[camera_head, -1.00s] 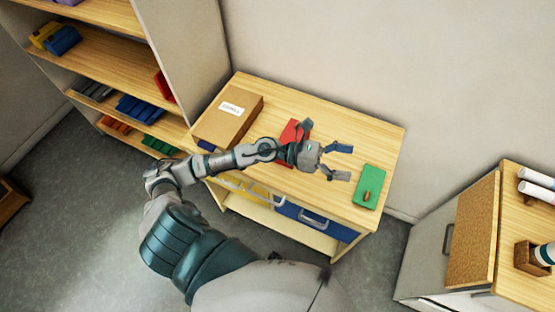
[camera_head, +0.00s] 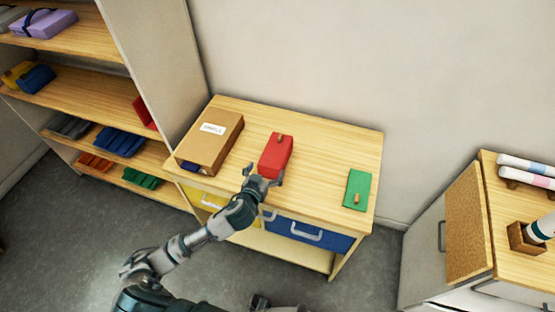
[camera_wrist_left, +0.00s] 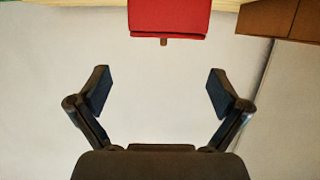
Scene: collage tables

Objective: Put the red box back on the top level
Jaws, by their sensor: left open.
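The red box (camera_head: 275,156) lies on the wooden table between a cardboard box and a green box, with a small peg on its far end. My left gripper (camera_head: 263,174) is open at the near end of the red box; the head view does not show clearly whether it touches. In the left wrist view the red box (camera_wrist_left: 169,18) is at the top edge, beyond the open, empty fingers (camera_wrist_left: 158,92) and apart from them. The shelf unit (camera_head: 75,98) stands at the left; its upper visible level holds a purple box (camera_head: 45,24). My right gripper is not in view.
The cardboard box (camera_head: 211,142) sits at the table's left, the green box (camera_head: 357,188) at its right. Blue and yellow drawers are under the tabletop (camera_head: 318,155). A red item (camera_head: 145,112) stands at the shelf's right side. A cabinet (camera_head: 468,222) stands at the far right.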

